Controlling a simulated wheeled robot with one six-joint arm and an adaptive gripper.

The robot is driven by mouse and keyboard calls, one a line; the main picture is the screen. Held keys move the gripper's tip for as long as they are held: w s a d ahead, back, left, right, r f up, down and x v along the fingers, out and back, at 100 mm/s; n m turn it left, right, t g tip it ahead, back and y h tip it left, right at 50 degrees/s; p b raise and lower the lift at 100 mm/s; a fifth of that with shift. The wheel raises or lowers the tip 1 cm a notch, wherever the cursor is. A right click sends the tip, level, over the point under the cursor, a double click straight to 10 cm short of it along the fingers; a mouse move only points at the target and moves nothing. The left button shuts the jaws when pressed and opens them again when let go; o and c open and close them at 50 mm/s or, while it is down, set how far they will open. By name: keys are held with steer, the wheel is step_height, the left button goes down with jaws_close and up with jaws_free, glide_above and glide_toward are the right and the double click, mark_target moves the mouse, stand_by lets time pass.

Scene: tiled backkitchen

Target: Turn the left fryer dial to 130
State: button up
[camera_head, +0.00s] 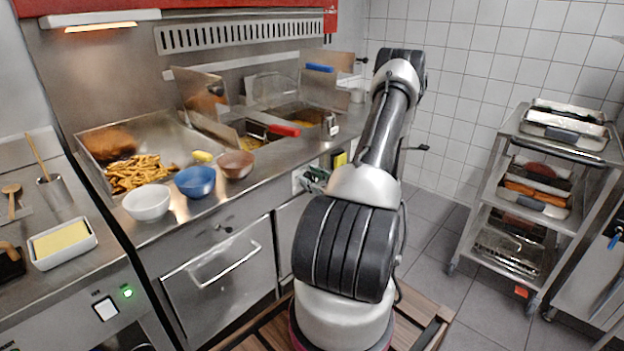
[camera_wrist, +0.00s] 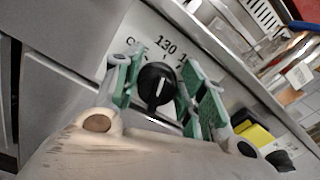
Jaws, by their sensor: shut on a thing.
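The left fryer dial (camera_wrist: 156,86) is a round black knob with a white line, on a pale panel. In the wrist view it sits between the two green fingers of my gripper (camera_wrist: 160,88), which is shut on it. The printed 130 (camera_wrist: 166,44) shows above the knob, with part of another number to its right. The white line points roughly up toward the 130; its exact alignment is hard to tell. In the head view my gripper (camera_head: 314,179) is at the fryer's front panel, and it hides the dial.
A yellow piece (camera_wrist: 256,134) and a dark knob (camera_wrist: 281,160) are right of my gripper. Fryer baskets with a red handle (camera_head: 284,130) and a blue handle (camera_head: 320,68) stand above. Bowls line the counter edge. A tray trolley (camera_head: 503,128) stands right, with clear floor between.

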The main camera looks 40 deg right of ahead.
stand_by(0.4)
steer(key=o, duration=0.9)
steer(key=s, duration=0.8)
steer(key=s+d, duration=0.1)
steer(key=s, duration=0.3)
steer(key=shift+f, duration=0.1)
